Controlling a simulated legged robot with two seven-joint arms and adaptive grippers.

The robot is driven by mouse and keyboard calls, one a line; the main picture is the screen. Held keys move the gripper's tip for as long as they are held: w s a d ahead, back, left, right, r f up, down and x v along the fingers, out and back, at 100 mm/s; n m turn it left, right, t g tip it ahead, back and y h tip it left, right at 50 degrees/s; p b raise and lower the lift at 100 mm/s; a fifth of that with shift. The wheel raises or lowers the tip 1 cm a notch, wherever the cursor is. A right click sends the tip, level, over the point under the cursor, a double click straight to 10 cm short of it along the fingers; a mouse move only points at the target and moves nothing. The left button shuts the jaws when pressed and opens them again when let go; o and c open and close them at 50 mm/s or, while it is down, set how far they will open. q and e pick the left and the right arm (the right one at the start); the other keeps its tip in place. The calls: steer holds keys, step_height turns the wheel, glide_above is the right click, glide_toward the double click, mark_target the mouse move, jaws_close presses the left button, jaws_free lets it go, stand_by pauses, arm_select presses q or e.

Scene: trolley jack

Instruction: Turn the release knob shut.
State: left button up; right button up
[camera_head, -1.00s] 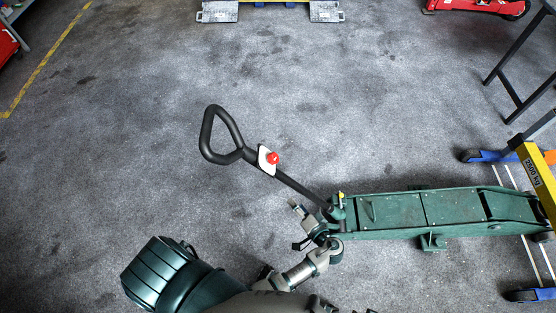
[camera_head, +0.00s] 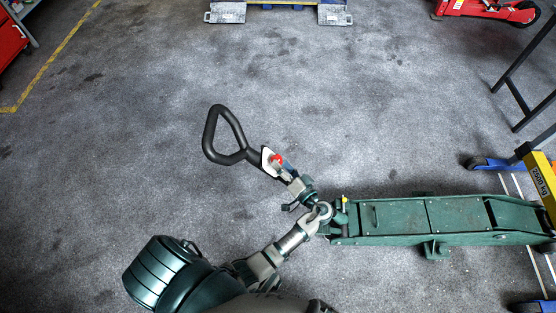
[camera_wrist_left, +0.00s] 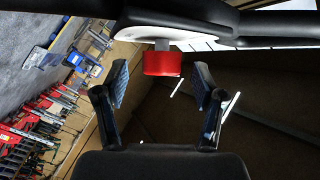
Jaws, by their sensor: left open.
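The red release knob (camera_head: 277,160) sits on a white plate (camera_head: 266,158) on the black jack handle (camera_head: 209,143). In the left wrist view the red knob (camera_wrist_left: 163,63) hangs below the white plate, ahead of the fingers and centred between them. My left gripper (camera_head: 286,170) is just below the knob in the head view. In the left wrist view its two blue-padded fingers (camera_wrist_left: 162,85) are spread apart with nothing between the pads. The green trolley jack (camera_head: 440,218) extends to the right of the handle. My right gripper is not seen.
A yellow post (camera_head: 540,175) with blue feet stands at the right, by the jack's far end. A dark table frame (camera_head: 515,90) is at the upper right. Red equipment (camera_head: 487,9) lies at the top right. The floor left of the handle is clear.

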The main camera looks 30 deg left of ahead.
arm_select(q)
steer(key=shift+x, duration=1.5)
steer(key=c, duration=1.1)
steer(key=shift+s, duration=0.1)
steer(key=shift+c, duration=0.2)
